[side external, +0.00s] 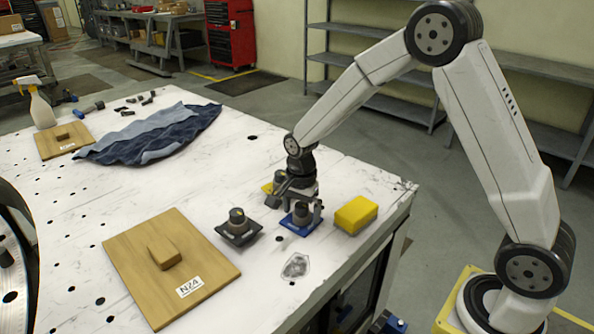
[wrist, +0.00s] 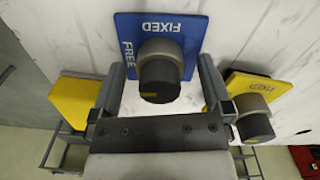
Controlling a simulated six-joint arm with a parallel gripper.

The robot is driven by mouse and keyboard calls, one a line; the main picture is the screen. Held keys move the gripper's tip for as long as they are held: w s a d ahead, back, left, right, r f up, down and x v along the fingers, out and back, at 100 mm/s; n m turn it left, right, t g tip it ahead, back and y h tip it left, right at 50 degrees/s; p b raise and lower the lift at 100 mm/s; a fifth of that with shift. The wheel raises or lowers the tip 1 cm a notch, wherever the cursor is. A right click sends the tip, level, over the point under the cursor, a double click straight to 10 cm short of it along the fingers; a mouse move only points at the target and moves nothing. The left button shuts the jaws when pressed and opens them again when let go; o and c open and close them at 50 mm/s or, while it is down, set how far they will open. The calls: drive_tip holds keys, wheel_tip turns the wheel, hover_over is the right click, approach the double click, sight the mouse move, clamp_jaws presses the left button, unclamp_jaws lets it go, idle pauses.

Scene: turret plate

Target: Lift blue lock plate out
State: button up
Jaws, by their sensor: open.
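The blue lock plate (side external: 297,227) lies on the white table under my gripper in the side view. In the wrist view the blue plate (wrist: 128,38) carries the words FIXED and FREE and a grey and black knob (wrist: 160,78). My gripper (side external: 306,209) is open. In the wrist view its two fingers (wrist: 160,82) stand on either side of the knob, with a visible gap on each side. Whether the plate sits in a recess cannot be told.
A yellow plate with a knob (wrist: 262,92) lies close on the right in the wrist view. A yellow block (side external: 355,215) and a black plate with a knob (side external: 238,228) flank the blue plate. A wooden board (side external: 210,254) lies at the front left. The table edge is near.

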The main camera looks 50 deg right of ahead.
clamp_jaws()
idle(0.3)
drive_tip(key=shift+r, duration=0.1)
drive_tip(key=shift+r, duration=0.65)
drive_tip(key=s+r, duration=1.1)
drive_tip(key=s, duration=0.3)
drive_tip(key=shift+a+r, duration=0.2)
drive_tip(key=shift+r, duration=0.05)
idle(0.3)
